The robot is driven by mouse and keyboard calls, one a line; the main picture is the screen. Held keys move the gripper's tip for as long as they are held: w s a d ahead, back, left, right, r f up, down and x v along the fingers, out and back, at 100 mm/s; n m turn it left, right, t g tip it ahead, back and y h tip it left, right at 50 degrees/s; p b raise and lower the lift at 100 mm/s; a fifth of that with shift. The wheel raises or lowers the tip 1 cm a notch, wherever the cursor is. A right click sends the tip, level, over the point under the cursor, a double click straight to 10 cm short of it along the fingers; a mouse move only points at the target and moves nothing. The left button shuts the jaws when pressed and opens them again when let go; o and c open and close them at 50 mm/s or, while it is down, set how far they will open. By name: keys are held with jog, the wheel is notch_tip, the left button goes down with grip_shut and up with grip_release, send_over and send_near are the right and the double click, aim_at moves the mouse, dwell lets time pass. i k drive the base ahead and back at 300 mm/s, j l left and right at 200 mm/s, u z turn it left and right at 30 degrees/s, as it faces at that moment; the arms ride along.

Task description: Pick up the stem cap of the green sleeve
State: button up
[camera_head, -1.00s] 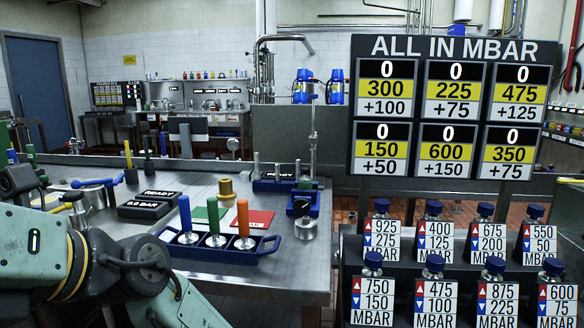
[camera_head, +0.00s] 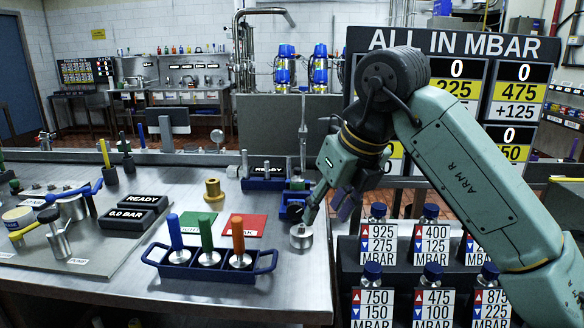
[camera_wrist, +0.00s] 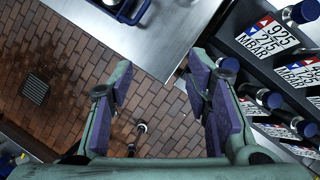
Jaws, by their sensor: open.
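The green sleeve (camera_head: 206,233) stands upright on a metal base in the middle of the blue tray (camera_head: 262,266) at the table's front. The blue sleeve (camera_head: 175,230) is on its left and the orange sleeve (camera_head: 238,234) on its right. I cannot make out a separate cap on the green one. My gripper (camera_head: 345,202), with purple fingers, hangs right of the tray, past the table's right edge and apart from the sleeves. In the wrist view my gripper (camera_wrist: 163,95) is open and empty above the brick floor, and the sleeves are not visible there.
A metal cylinder (camera_head: 301,237) stands on the table near my gripper. Green and red cards (camera_head: 252,226) lie behind the tray, with a brass piece (camera_head: 213,190) beyond. Several blue-capped bottles with labels (camera_head: 380,249) stand right of the table, close to my arm.

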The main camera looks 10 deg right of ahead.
aim_at(297, 170)
jog(key=i, duration=1.2)
